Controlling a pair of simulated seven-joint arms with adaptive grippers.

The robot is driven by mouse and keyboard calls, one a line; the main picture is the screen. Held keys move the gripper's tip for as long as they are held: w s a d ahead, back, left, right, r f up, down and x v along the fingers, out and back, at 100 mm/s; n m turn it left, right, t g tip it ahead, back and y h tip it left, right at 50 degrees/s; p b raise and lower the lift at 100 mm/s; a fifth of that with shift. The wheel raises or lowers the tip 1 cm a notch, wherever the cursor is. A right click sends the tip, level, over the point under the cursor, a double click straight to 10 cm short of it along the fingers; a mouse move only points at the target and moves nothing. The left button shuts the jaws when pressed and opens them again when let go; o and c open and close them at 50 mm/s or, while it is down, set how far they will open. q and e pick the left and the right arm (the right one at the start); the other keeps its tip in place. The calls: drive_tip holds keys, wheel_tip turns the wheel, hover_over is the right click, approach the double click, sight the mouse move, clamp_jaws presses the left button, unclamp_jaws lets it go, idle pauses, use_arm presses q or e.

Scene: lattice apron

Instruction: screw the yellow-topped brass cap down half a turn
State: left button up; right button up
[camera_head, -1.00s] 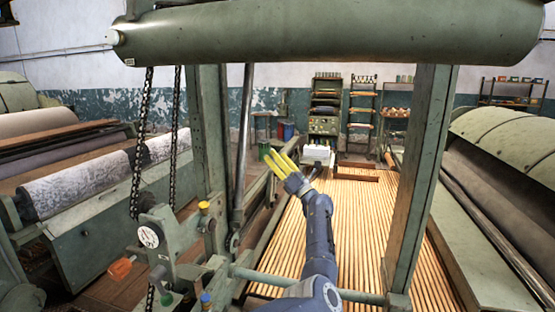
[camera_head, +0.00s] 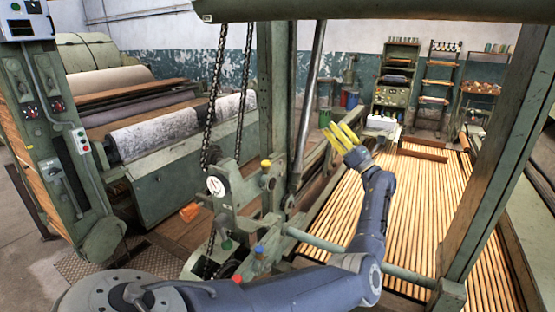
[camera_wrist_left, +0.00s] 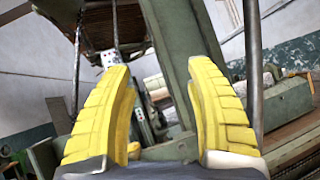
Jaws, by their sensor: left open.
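The yellow-topped cap (camera_head: 266,164) sits upright on the green machine bracket, right of a round white dial (camera_head: 215,186); its brass part is too small to make out. My left gripper (camera_head: 343,136) has yellow fingers and is raised in the air, to the right of the cap in the picture and well apart from it. In the left wrist view the two fingers (camera_wrist_left: 157,105) are spread with nothing held between them. My right gripper is not in view.
Blue-topped (camera_head: 259,251) and green-topped (camera_head: 228,244) fittings stand lower on the machine. An orange handle (camera_head: 190,211) sticks out left. Chains (camera_head: 213,100) and a steel rod (camera_head: 310,100) hang near the bracket. A green post (camera_head: 275,100) stands behind it.

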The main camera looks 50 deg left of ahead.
use_arm(q)
drive_tip(key=s+f+n+g+h, duration=0.4)
drive_tip(key=s+f+n+g, duration=0.2)
drive_tip(key=n+g+h, duration=0.2)
drive_tip(key=n+h, duration=0.1)
drive_tip(key=h, duration=0.2)
approach(268, 163)
drive_tip(key=shift+m, duration=0.3)
drive_tip(key=x, duration=1)
drive_tip(key=shift+w+f, duration=0.1)
drive_tip(key=shift+f, duration=0.1)
drive_tip(key=c, duration=1.2)
